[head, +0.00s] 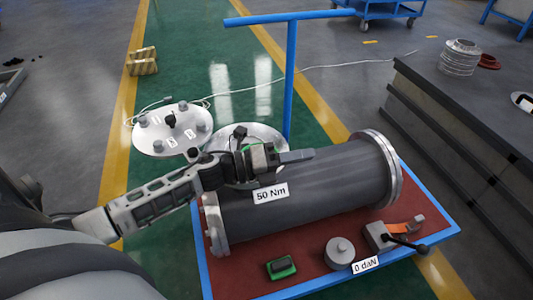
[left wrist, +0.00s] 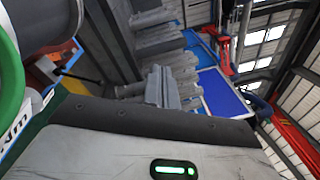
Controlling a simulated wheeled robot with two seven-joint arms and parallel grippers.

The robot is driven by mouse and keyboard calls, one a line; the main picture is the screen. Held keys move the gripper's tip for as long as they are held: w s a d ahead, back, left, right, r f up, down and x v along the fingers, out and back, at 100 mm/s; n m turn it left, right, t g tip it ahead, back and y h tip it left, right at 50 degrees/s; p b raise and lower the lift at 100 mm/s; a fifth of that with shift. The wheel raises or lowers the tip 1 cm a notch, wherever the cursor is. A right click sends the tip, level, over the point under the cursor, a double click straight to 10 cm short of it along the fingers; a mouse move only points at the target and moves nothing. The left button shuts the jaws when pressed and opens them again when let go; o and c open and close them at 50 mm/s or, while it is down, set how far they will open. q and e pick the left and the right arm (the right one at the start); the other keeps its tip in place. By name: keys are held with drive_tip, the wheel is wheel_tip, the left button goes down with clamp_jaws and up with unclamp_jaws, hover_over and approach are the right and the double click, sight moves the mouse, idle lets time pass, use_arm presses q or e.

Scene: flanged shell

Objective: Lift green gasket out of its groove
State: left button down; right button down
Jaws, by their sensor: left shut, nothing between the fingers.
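My left gripper (head: 308,155) reaches over the shell's upper left side. Its fingers are shut with nothing between them. A round silver plate (head: 256,136) lies behind the shell, partly hidden by my arm. A green curved band (left wrist: 12,80), perhaps part of the green gasket, shows close at the left edge of the left wrist view. Its groove is not clearly visible. My right gripper is in neither view.
The cart (head: 301,273) has a blue rim and holds a green box (head: 281,267), a grey weight (head: 340,251) and a clamp (head: 381,238). A blue T-post (head: 290,80) rises behind. A dark bench (head: 450,105) borders the right.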

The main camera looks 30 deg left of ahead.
use_arm(q)
drive_tip(key=a+m+g, duration=0.2)
drive_tip(key=m, duration=0.1)
drive_tip(key=a+m+g, duration=0.2)
drive_tip(key=m, duration=0.2)
drive_tip(key=w+a+m+g, duration=0.1)
drive_tip(key=a+m, duration=0.1)
drive_tip(key=m, duration=0.2)
drive_tip(key=shift+w+a+f+g, duration=0.1)
drive_tip(key=shift+a+f+g, duration=0.1)
drive_tip(key=shift+a+g, duration=0.2)
drive_tip(key=s+a+m+g+y, duration=0.2)
drive_tip(key=a+m+g+y, duration=0.4)
drive_tip(key=a, duration=0.8)
drive_tip(key=shift+m+t+h, duration=0.4)
drive_tip(key=shift+t, duration=0.3)
drive_tip(key=x, duration=0.9)
drive_tip(key=shift+d+r+b, duration=0.1)
drive_tip(key=shift+r+b, duration=0.1)
drive_tip(key=shift+b, duration=0.15)
drive_tip(key=d, duration=0.1)
drive_tip(key=w+d, duration=0.1)
drive_tip(key=d, duration=0.1)
drive_tip(key=shift+d+f, duration=0.2)
drive_tip(key=shift+w+d, duration=0.2)
drive_tip(key=shift+d, duration=0.25)
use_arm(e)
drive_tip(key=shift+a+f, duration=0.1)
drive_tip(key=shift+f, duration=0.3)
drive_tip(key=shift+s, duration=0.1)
